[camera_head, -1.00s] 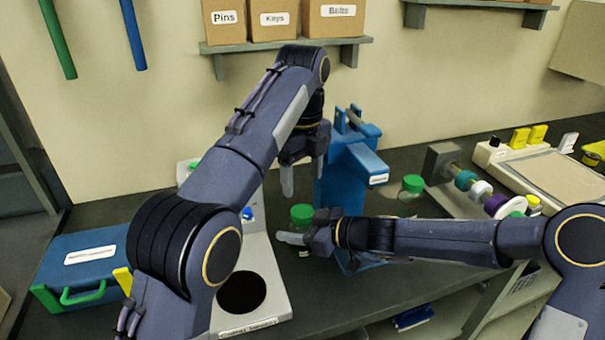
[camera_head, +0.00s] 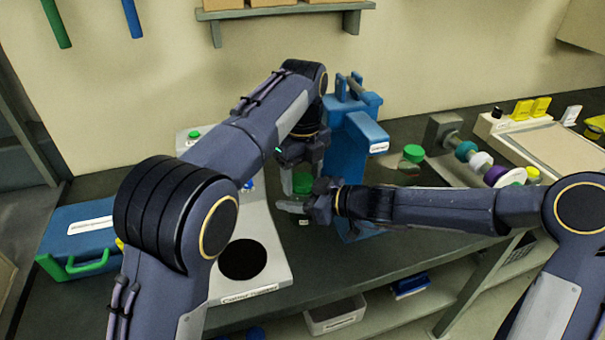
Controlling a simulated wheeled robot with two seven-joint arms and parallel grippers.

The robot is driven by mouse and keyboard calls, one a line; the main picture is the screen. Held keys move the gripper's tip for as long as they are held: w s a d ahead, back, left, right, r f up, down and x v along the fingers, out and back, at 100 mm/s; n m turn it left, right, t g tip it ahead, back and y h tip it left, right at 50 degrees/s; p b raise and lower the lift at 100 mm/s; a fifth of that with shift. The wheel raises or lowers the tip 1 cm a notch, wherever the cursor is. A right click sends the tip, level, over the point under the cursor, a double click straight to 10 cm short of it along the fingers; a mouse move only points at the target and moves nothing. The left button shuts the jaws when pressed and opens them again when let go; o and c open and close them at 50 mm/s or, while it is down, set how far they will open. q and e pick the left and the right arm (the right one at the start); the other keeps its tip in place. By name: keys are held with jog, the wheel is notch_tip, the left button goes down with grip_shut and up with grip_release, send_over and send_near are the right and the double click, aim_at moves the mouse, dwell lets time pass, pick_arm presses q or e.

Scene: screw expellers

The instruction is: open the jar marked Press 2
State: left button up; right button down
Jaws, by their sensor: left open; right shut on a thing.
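A jar with a green lid (camera_head: 303,183) stands by the foot of the blue press (camera_head: 350,150). My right gripper (camera_head: 297,206) is shut on the jar's body, below the lid. My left gripper (camera_head: 301,176) is open and points down from above, its fingers at the lid's sides. I cannot tell if they touch the lid. Most of the jar's body is hidden by my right gripper, and no mark on it can be read. A second green-lidded jar (camera_head: 411,160) stands right of the press.
A blue case (camera_head: 80,240) with a green handle lies at the left. A pale device (camera_head: 262,285) with a black disc is in front. A rod with coloured rings (camera_head: 480,162) and a pale tray device (camera_head: 545,150) are at the right. A wall shelf (camera_head: 285,11) hangs above.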

pick_arm(q)
jog(key=c, duration=1)
jog(key=n, duration=1)
jog(key=o, duration=1.1)
jog(key=shift+r, duration=0.1)
